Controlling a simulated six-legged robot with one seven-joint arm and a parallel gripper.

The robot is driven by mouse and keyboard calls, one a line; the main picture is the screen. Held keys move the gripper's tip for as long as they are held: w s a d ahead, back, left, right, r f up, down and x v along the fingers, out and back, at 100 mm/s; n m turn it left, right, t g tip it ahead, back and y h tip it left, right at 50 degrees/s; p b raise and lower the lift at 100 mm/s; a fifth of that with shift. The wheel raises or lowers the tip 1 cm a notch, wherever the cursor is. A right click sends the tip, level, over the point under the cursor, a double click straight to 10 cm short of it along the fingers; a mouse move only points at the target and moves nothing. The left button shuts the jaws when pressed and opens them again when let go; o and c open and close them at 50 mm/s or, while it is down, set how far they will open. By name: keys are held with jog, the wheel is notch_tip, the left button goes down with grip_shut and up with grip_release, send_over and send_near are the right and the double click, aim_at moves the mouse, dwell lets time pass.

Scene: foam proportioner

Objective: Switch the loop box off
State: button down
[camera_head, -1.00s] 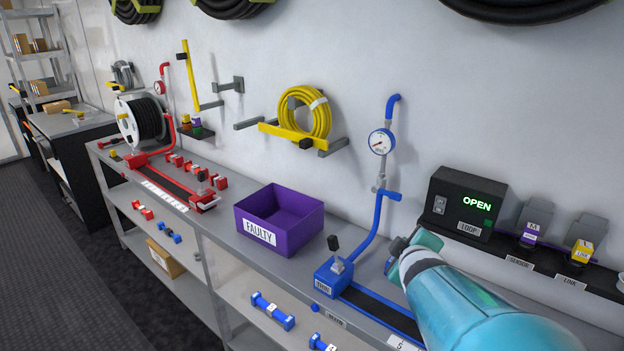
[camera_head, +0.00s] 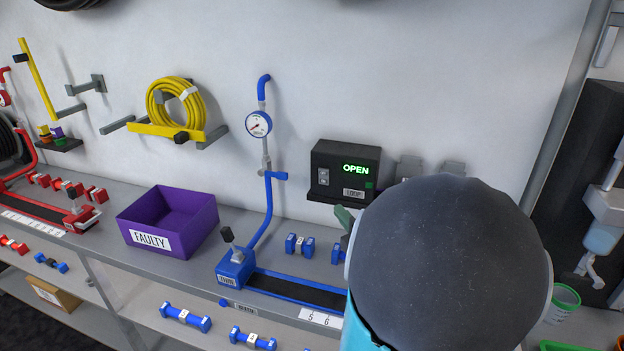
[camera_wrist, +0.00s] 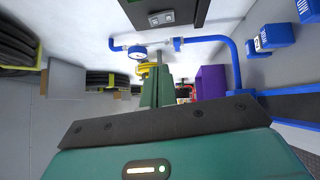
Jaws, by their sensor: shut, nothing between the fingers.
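The loop box (camera_head: 330,157) is a black box on the wall, labelled LOOP, with a green lit OPEN display (camera_head: 356,169). Its grey rocker switch (camera_head: 323,177) is on the left of its front face. In the wrist view the box (camera_wrist: 188,14) is at the top edge, with the switch (camera_wrist: 161,18) in view. My gripper (camera_wrist: 157,78) is shut and empty, apart from the box. In the head view only a green part of my gripper (camera_head: 345,218) shows, below the box; my arm hides the rest.
A blue gauge pipe (camera_head: 268,205) stands left of the box. The purple FAULTY bin (camera_head: 150,225) and blue fittings (camera_head: 300,245) are on the bench. A yellow hose coil (camera_head: 160,105) hangs on the wall.

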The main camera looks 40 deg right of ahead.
dwell(0.3)
send_near(319, 172)
jog(key=w+a, duration=0.2)
jog(key=w, duration=0.1)
jog(key=shift+w+d+r, duration=0.1)
jog(key=shift+w+d, duration=0.55)
jog(key=shift+d, duration=0.25)
jog(key=shift+w+d+r, duration=0.1)
jog(key=shift+w+d, duration=0.55)
jog(key=shift+d, duration=0.2)
jog(key=shift+w+d, duration=0.15)
